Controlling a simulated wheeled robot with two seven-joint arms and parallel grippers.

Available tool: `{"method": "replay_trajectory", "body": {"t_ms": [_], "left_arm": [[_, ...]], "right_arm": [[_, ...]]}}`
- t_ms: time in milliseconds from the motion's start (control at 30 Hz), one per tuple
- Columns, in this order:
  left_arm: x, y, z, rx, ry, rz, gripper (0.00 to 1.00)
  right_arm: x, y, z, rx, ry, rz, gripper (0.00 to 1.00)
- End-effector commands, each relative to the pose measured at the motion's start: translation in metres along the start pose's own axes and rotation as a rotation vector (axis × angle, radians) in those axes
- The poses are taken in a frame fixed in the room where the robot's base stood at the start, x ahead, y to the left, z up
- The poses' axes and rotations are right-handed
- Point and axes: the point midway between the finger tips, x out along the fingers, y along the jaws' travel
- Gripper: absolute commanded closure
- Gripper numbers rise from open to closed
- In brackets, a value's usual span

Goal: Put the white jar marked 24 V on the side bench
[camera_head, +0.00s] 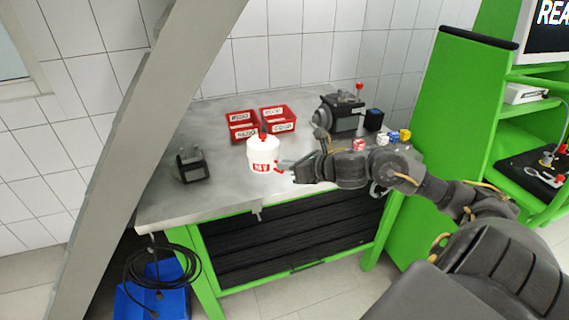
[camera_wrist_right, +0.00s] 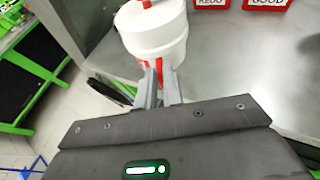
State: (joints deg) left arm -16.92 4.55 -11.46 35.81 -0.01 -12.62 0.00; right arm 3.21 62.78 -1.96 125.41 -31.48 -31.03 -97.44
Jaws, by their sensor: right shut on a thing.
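The white jar (camera_head: 262,147) has a red label with lettering too small to read surely, and a red piece on its lid. It is upright over the grey-topped bench (camera_head: 220,190), in front of the red bins. My right gripper (camera_head: 281,167) reaches in from the right and is shut on the jar's near side. In the right wrist view the jar (camera_wrist_right: 152,35) stands at the fingertips, and the fingers (camera_wrist_right: 160,84) meet it at a red part. I cannot tell whether its base touches the bench top. My left gripper is not in view.
Red labelled bins (camera_head: 243,125) sit behind the jar. A dark machine with a red-knobbed lever (camera_head: 343,112) stands at the back right. A small black device (camera_head: 190,165) is at left. Small coloured items (camera_head: 382,139) lie at right. The front left top is clear.

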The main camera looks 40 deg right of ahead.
Motion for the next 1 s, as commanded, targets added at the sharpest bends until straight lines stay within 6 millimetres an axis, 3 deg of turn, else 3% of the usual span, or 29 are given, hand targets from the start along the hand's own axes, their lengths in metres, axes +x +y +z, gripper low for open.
{"method": "replay_trajectory", "body": {"t_ms": [200,533,900,1000], "left_arm": [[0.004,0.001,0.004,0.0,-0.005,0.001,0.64],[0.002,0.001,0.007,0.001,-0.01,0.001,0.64],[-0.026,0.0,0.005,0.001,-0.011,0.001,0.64],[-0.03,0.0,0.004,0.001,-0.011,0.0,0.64]], "right_arm": [[-0.007,-0.032,0.026,0.022,-0.014,-0.114,1.0],[-0.004,-0.045,0.03,0.035,-0.013,-0.14,1.0],[0.047,-0.116,0.021,0.038,-0.015,-0.141,1.0],[0.063,-0.131,0.005,0.039,-0.013,-0.14,1.0]]}}
